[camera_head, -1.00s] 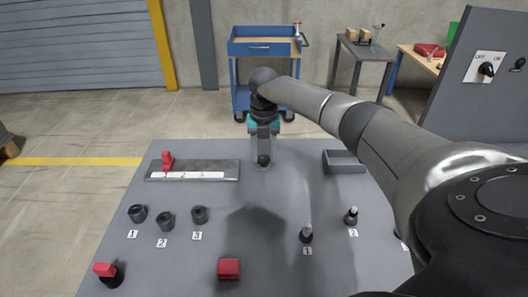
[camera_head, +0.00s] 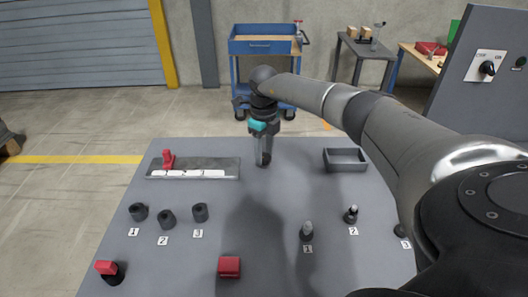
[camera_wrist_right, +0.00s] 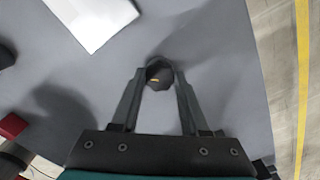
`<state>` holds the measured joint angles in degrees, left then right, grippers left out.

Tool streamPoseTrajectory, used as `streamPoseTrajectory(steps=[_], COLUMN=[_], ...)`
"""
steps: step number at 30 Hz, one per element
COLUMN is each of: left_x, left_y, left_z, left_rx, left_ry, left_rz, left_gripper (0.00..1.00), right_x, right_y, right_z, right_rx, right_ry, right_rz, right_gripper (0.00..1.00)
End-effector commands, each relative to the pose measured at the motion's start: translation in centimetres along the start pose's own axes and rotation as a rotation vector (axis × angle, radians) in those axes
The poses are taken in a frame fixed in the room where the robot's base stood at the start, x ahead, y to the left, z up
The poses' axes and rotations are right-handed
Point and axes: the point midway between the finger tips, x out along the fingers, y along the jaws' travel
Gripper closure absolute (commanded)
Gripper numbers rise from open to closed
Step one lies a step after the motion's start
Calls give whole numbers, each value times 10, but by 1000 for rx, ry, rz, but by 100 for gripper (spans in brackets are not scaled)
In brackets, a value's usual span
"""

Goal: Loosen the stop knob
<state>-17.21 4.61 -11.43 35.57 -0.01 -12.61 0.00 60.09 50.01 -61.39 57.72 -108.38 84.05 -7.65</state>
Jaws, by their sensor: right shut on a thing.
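A small dark stop knob (camera_wrist_right: 159,74) with a yellow mark sits between the fingertips of my right gripper (camera_wrist_right: 160,85) in the right wrist view. The fingers touch it from both sides and are shut on it. In the head view my right gripper (camera_head: 263,160) points straight down at the far middle of the grey table, and its fingers mostly hide the knob. My left gripper is not in view.
A grey rail (camera_head: 215,165) with a red lever (camera_head: 168,160) lies left of the gripper. An open grey tray (camera_head: 345,160) is at right. Dark sockets (camera_head: 166,219), pegs (camera_head: 307,232) and a red block (camera_head: 229,267) stand nearer on the table (camera_head: 200,185).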

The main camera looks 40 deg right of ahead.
Motion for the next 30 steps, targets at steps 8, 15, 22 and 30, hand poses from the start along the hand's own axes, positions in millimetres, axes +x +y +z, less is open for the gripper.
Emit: streamPoseTrajectory(steps=[8, 15, 22, 30], left_x=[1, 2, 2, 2], left_y=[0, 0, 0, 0], left_z=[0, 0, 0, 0], left_rx=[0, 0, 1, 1], left_ry=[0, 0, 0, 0], left_rz=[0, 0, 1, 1], left_gripper=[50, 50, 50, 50], right_x=[1, 1, 1, 1], right_y=[0, 1, 1, 1], right_z=[0, 0, 0, 0], right_rx=[-150, -207, -218, -217], right_ry=[0, 0, 0, 0], right_rz=[-1, 0, 0, 1], right_gripper=[100, 100, 100, 51])
